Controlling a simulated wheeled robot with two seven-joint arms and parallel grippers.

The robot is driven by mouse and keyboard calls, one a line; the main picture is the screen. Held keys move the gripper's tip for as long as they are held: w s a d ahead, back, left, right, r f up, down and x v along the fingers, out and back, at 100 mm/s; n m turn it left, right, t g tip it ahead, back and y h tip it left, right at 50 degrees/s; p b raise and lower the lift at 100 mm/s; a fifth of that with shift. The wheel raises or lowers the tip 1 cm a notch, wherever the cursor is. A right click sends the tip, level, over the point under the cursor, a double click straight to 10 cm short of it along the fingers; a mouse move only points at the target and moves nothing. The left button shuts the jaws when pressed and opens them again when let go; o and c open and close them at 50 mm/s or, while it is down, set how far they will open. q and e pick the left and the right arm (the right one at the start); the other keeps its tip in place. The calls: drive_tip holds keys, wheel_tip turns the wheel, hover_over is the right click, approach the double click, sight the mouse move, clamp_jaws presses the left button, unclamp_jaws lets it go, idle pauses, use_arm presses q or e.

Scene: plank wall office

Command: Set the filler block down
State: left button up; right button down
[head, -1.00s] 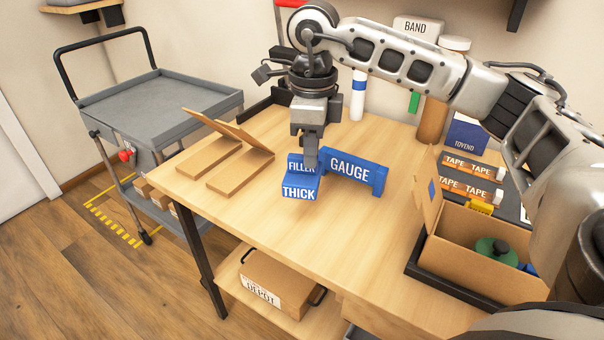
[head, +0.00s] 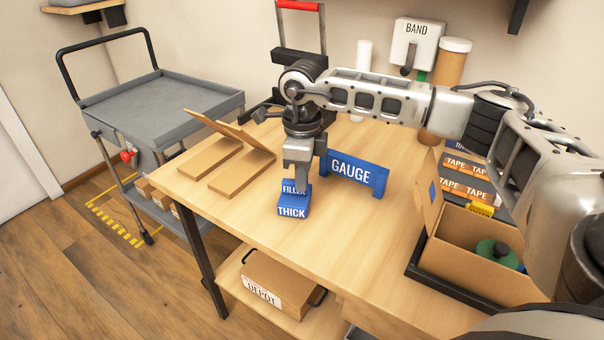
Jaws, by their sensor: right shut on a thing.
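The blue filler block (head: 293,211) is in the head view near the middle of the table. It carries the words FILLER on its upper part and THICK on its lower front. My right gripper (head: 301,180) points down and is shut on its upper part. I cannot tell whether its underside touches the table. The blue gauge (head: 353,173) stands upright on the table, behind and to the right of the block, with a gap between them. My left gripper is out of view.
Two cardboard pieces (head: 242,174) lie left of the block on the wooden table (head: 345,245). An open carton (head: 465,260) stands at right, with tape boxes (head: 465,187) behind it. The tabletop in front of the block is clear. A grey cart (head: 160,105) stands left.

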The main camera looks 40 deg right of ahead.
drive_tip(key=shift+f, duration=0.2)
drive_tip(key=c, duration=1.5)
unclamp_jaws()
drive_tip(key=shift+o, duration=0.3)
drive_tip(key=shift+r, duration=0.25)
wheel_tip(320, 180, up, 12)
